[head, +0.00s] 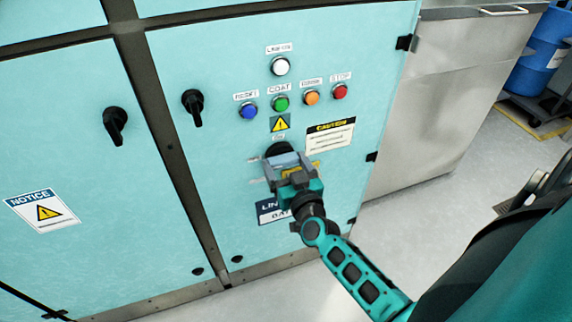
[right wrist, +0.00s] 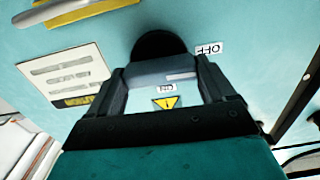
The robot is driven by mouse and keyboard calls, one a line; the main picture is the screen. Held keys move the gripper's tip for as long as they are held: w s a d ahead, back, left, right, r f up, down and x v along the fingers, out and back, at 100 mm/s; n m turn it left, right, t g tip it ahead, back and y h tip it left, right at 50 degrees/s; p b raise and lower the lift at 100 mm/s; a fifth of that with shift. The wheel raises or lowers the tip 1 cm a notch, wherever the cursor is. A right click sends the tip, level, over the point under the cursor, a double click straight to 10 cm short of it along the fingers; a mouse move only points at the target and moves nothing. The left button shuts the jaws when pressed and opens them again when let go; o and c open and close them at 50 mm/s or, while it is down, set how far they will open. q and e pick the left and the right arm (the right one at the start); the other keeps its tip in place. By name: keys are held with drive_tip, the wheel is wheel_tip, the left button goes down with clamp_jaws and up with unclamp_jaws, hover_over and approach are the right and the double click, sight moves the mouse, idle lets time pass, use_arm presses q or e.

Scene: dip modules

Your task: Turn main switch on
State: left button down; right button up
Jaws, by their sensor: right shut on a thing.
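The main switch (head: 279,149) is a black rotary knob on the light-blue cabinet door, below a yellow warning triangle. My right gripper (head: 287,163) is shut on it and covers most of it. In the right wrist view, the dark round knob (right wrist: 158,45) shows just beyond the fingertips (right wrist: 162,68). A small ON label (right wrist: 166,88) shows between the fingers, and an OFF label (right wrist: 209,48) sits beside the knob. The switch handle is hidden, so I cannot tell which way it points. My left gripper is not in view.
White, blue, green, orange and red buttons (head: 281,103) sit above the switch. A caution plate (head: 330,135) is to its right. Two black door handles (head: 193,107) are at left. A grey metal cabinet (head: 440,100) stands at right, with open floor (head: 440,220) before it.

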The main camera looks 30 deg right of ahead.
drive_tip(key=shift+r, duration=0.1)
drive_tip(key=shift+w+m+p, duration=0.1)
drive_tip(key=shift+m+p, duration=0.2)
drive_tip(key=shift+m, duration=0.8)
drive_tip(key=m, duration=0.3)
drive_tip(key=shift+m, duration=0.3)
drive_tip(key=m, duration=0.4)
drive_tip(key=shift+d+m, duration=0.1)
drive_tip(key=shift+m, duration=0.2)
drive_tip(key=m, duration=0.5)
drive_tip(key=shift+m+b, duration=0.35)
drive_tip(key=shift+m, duration=0.65)
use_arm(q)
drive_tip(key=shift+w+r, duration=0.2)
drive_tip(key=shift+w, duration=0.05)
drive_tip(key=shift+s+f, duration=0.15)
use_arm(e)
drive_tip(key=shift+m, duration=0.3)
